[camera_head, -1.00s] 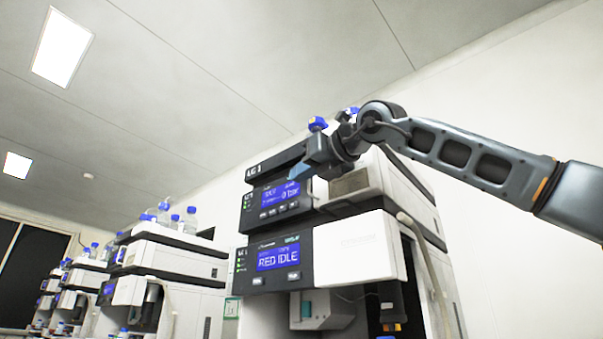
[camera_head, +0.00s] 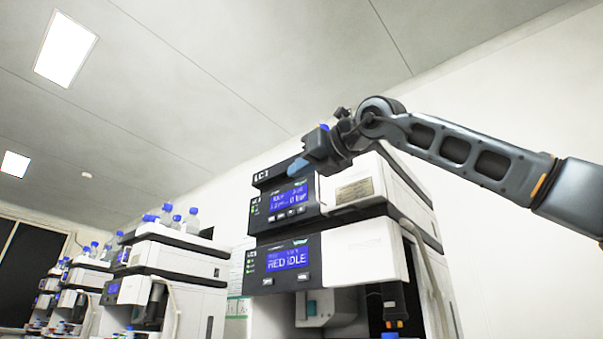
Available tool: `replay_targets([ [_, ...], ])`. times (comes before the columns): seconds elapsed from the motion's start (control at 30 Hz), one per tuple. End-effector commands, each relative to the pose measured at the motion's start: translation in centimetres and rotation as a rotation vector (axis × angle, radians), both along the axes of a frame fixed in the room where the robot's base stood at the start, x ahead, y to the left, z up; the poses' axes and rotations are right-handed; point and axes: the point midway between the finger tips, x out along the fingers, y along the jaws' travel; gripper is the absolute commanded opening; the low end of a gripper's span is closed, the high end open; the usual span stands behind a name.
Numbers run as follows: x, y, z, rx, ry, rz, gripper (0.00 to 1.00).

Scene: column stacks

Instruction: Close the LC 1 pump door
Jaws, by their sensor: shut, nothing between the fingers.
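The LC 1 stack (camera_head: 415,218) stands right of centre, its name on a dark top strip (camera_head: 265,177). Its upper module has a blue screen reading 0 bar (camera_head: 289,196) and a white front panel (camera_head: 350,190) with a grey label; this looks like the pump door, but I cannot tell how far it stands open. My gripper (camera_head: 296,168) is shut and empty. Its bluish fingertips are in front of or just above the upper module's screen, at its top edge. I cannot tell whether they touch it. My wrist hides part of the stack's top.
Below, a module reading RED IDLE (camera_head: 288,259) has a white panel (camera_head: 365,252), with an open bay under it. A pale tube (camera_head: 428,260) runs down the right side. Another stack (camera_head: 175,255) with bottles on top stands left, with more beyond it.

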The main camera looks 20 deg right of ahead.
Motion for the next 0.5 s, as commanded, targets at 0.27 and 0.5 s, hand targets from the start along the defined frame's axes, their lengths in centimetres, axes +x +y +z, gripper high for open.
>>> replay_targets([
  [0.27,-2.6,2.5,-0.2,-0.003,-0.001,0.001,0.00],
  [0.5,-5.1,5.0,-0.1,-0.001,0.000,0.001,0.00],
])
